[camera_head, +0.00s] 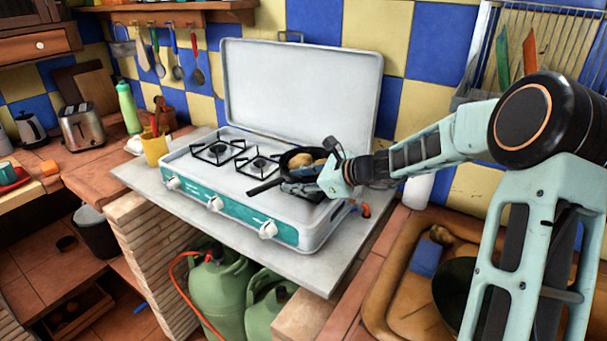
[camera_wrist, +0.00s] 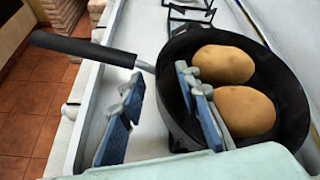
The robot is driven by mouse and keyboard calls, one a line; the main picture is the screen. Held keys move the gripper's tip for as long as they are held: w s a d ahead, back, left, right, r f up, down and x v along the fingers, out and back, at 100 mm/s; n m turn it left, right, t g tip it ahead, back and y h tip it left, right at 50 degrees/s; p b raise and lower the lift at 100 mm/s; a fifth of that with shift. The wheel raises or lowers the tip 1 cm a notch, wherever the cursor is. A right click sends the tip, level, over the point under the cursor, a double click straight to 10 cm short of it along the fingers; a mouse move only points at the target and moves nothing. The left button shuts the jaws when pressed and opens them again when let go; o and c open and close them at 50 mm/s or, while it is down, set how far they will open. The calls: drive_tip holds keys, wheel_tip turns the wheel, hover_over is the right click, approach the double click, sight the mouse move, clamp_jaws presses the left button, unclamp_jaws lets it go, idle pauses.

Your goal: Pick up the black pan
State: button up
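The black pan (camera_head: 289,159) sits on the right burner of the white and teal stove, with its black handle pointing to the front left. In the wrist view the pan (camera_wrist: 290,100) holds two brown potatoes (camera_wrist: 224,64), and the handle (camera_wrist: 82,47) reaches to the upper left. My gripper (camera_head: 318,176) is at the pan's right side and hides part of it. In the wrist view my gripper (camera_wrist: 158,78) is open, with blue-padded fingers apart. One finger overlaps the pan's inside and the other is outside its wall. I cannot tell whether either touches it.
The stove's raised lid (camera_head: 300,95) stands behind the pan. A yellow cup (camera_head: 154,147) is left of the stove. At the right, a sink (camera_head: 385,285) holds a blue sponge (camera_head: 426,258) and a dark round item (camera_head: 453,285). A dish rack (camera_head: 520,50) hangs above.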

clamp_jaws()
idle(0.5)
drive_tip(key=shift+a+r, duration=0.1)
drive_tip(key=shift+r, duration=0.1)
